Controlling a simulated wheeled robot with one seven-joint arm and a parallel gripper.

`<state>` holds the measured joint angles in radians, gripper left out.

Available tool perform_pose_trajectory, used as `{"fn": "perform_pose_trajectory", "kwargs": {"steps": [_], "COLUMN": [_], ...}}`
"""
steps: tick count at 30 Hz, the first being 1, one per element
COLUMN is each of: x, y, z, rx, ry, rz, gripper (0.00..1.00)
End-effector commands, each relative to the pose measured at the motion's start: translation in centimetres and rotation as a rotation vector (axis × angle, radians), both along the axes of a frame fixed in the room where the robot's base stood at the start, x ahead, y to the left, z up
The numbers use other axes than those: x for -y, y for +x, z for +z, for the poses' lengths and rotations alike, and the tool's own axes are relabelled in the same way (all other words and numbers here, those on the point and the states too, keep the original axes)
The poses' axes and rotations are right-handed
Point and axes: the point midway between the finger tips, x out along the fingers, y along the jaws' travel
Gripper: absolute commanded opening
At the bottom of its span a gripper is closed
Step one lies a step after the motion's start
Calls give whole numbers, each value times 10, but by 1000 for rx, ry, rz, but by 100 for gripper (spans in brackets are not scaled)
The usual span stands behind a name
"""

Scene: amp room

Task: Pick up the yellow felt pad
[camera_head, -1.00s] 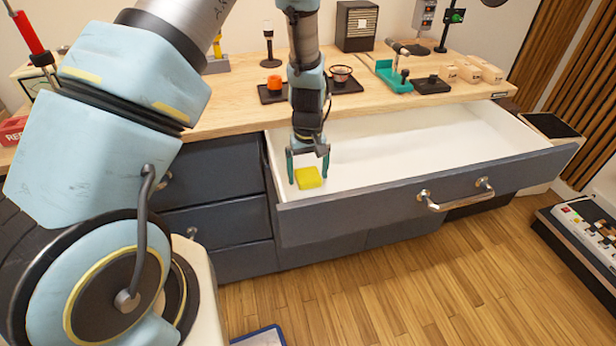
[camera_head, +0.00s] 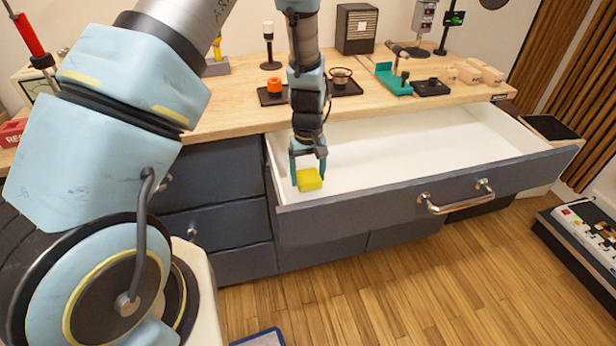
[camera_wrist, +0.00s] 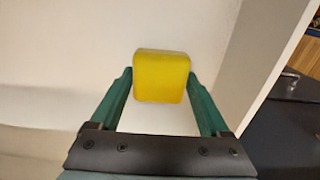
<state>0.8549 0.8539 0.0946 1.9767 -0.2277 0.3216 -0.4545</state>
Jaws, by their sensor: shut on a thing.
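The yellow felt pad (camera_head: 309,180) is a small square block at the left end of the open white drawer (camera_head: 400,150). My gripper (camera_head: 308,178) reaches down into the drawer with its green fingers on either side of the pad. In the wrist view the pad (camera_wrist: 162,77) sits between the two fingertips (camera_wrist: 160,82), and the gripper is shut on it. Whether the pad touches the drawer floor is hard to tell.
The drawer's dark front panel (camera_head: 350,207) with a metal handle (camera_head: 455,203) is close to my gripper. The wooden worktop (camera_head: 230,110) above carries a green stand (camera_head: 393,78), an orange piece (camera_head: 274,86) and several other items. The drawer's right part is empty.

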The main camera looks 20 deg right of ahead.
Motion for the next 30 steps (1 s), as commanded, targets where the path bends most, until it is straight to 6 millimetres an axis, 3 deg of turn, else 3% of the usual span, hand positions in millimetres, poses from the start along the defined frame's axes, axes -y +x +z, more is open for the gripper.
{"fn": "perform_pose_trajectory", "kwargs": {"steps": [5, 18, 30], "x": [1, 1, 0], "y": [1, 0, 0], "z": [15, 86, 98], "rx": [3, 3, 0], "ry": [-2, -2, 0], "rz": [-1, 0, -1], "gripper": [27, 27, 27]}}
